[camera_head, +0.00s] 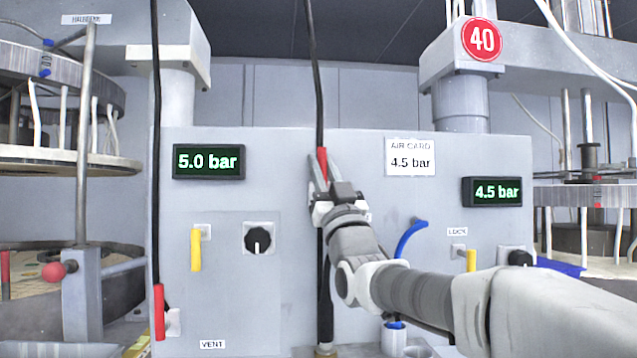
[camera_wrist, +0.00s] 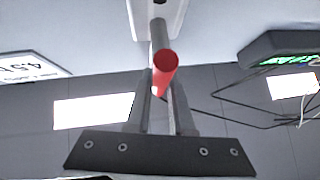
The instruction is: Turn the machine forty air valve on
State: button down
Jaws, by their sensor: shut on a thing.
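A red valve handle (camera_head: 322,158) shows at the middle of the grey panel, beside a black hose. It stands nearly upright, leaning slightly. In the wrist view the red handle (camera_wrist: 164,72) comes toward me on a metal stem from a pale wall plate (camera_wrist: 155,12). My gripper (camera_head: 318,178) is at this handle, and in the wrist view its two fingers (camera_wrist: 163,100) are shut around it. My fingers hide its lower part and its mount in the head view. The round red 40 sign (camera_head: 482,39) is on the right machine. The right display (camera_head: 492,191) reads 4.5 bar.
The left display (camera_head: 209,161) reads 5.0 bar. Another red handle (camera_head: 159,310) is at lower left. Yellow handles (camera_head: 196,250) and (camera_head: 471,260), a blue handle (camera_head: 410,237) and black knobs (camera_head: 258,239) are on the panel. The air card (camera_head: 410,157) reads 4.5 bar.

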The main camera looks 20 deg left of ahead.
jog(key=shift+w+d+m+t+h, duration=0.1)
jog(key=shift+m+t+h, duration=0.2)
jog(key=shift+m+h, duration=0.15)
jog(key=c, duration=0.8)
grip_release()
jog(key=b+v, duration=0.1)
jog(key=v, duration=1.6)
jog(key=shift+d+f+b, duration=0.1)
jog(key=shift+f+b, duration=0.15)
jog(key=shift+b, duration=0.15)
